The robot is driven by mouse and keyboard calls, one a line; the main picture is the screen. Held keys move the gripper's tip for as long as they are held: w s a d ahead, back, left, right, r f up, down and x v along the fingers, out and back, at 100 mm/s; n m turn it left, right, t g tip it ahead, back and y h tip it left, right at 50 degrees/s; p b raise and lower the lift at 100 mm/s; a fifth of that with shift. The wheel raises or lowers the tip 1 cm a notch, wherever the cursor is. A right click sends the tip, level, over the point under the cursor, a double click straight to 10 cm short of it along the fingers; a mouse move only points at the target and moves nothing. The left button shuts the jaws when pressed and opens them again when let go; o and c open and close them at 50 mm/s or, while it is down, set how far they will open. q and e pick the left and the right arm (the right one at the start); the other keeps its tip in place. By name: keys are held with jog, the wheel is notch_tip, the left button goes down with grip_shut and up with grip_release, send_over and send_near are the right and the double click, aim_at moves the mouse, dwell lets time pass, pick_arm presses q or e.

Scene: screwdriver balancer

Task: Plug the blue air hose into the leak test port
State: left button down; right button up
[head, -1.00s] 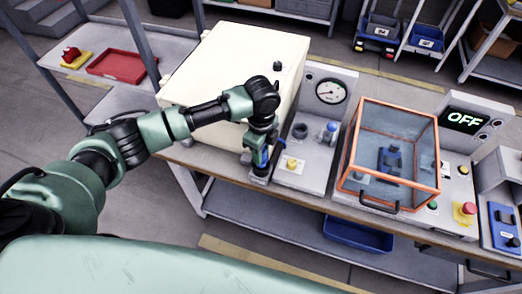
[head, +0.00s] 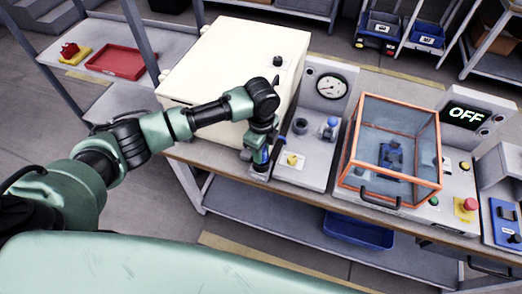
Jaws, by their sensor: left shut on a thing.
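My left gripper (head: 259,158) points down at the front edge of the bench, just left of the grey gauge panel. It is shut on a small blue piece (head: 264,154), which I take to be the end of the blue air hose. The fingers hide most of it, and I cannot make out the rest of the hose. The gauge panel (head: 309,168) carries a round dial (head: 331,86), a dark ring-shaped fitting (head: 300,126), a blue-topped fitting (head: 331,124) and a yellow button (head: 292,159). I cannot tell which fitting is the leak test port. My right gripper is out of view.
A cream cabinet (head: 235,58) stands behind my left forearm. An orange-framed clear box (head: 400,150) with a dark handle stands right of the panel. A display reading OFF (head: 465,116) and a red button (head: 470,204) are further right. A blue bin (head: 358,233) sits below.

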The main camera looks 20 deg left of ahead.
pick_arm(q)
jog(key=shift+s+f, duration=0.35)
jog(key=shift+f, duration=0.15)
jog(key=c, duration=1)
grip_release()
jog(key=shift+s, duration=0.1)
jog(key=r, duration=0.2)
jog(key=r+b, duration=0.1)
jog(key=r, duration=0.2)
jog(key=r+b, duration=0.1)
jog(key=r, duration=0.2)
jog(key=shift+w, duration=0.3)
jog(key=shift+w+r, duration=0.1)
jog(key=shift+r, duration=0.25)
jog(key=shift+d, duration=0.1)
